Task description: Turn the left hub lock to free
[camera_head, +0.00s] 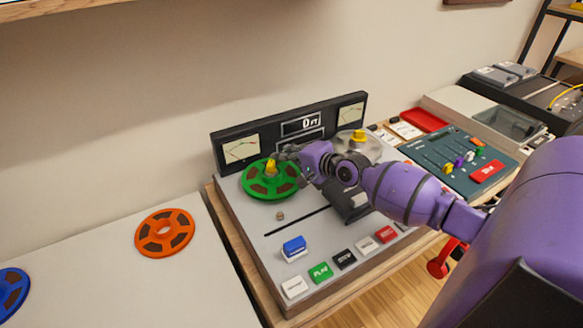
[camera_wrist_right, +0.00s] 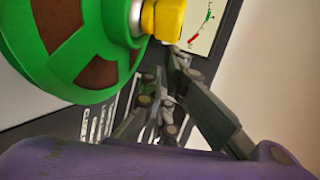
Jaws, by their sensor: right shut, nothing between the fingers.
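The left hub lock is a yellow knob (camera_head: 270,165) on the hub of a green reel (camera_head: 257,184) at the left of the tape deck (camera_head: 262,222). In the right wrist view the yellow knob (camera_wrist_right: 166,18) is at the top, on a pale hub beside the green reel (camera_wrist_right: 30,45). My right gripper (camera_head: 280,156) is shut with nothing held, its tips close beside the knob. I cannot tell whether they touch it. The knob's marking is not readable. My left gripper is not in view.
A grey reel with another yellow knob (camera_head: 359,135) is at the deck's right, partly behind my right arm. A meter panel (camera_head: 292,131) stands behind the reels. Coloured buttons line the deck's front. An orange reel (camera_head: 164,232) lies on the white table, which has clear room.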

